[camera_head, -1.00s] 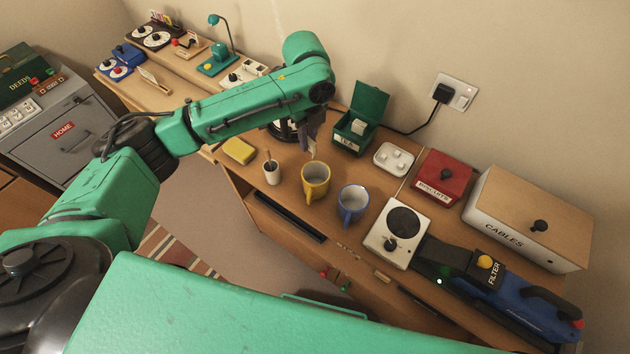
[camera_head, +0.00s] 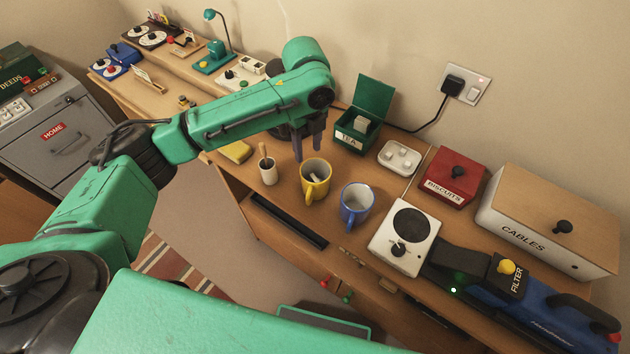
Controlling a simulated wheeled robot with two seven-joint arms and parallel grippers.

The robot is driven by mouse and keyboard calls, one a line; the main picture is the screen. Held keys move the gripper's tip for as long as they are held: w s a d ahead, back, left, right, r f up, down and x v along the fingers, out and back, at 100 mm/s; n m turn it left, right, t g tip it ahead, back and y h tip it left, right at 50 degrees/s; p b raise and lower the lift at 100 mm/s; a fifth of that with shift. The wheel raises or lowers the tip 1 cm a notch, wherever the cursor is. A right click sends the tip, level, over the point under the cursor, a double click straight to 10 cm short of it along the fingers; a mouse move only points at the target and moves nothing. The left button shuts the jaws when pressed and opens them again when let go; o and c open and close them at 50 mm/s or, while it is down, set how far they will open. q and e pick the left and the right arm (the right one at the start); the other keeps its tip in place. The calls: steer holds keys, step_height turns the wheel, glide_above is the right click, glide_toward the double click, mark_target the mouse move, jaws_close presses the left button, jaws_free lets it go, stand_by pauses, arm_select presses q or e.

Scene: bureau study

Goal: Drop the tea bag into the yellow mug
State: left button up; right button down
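The yellow mug (camera_head: 307,191) stands upright on the desk, its handle toward the front. A small pale thing, which looks like the tea bag (camera_head: 314,178), lies inside the mug. My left gripper (camera_head: 308,153) is just above and behind the mug. Its two dark fingers point down, spread apart, with nothing between them. The green tea box (camera_head: 347,137) stands open behind the mug with something white in it. My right gripper is not in view.
A blue mug (camera_head: 354,212) stands close to the right of the yellow one. A pot with a stick (camera_head: 268,173) and a yellow sponge (camera_head: 235,152) are to the left. A hotplate (camera_head: 391,255), a white holder (camera_head: 399,157) and a red biscuit box (camera_head: 450,180) fill the right side.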

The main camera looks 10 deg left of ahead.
arm_select(q)
step_height(320, 180, up, 15)
steer(key=shift+f, duration=0.2)
steer(key=shift+f, duration=0.1)
stand_by(0.5)
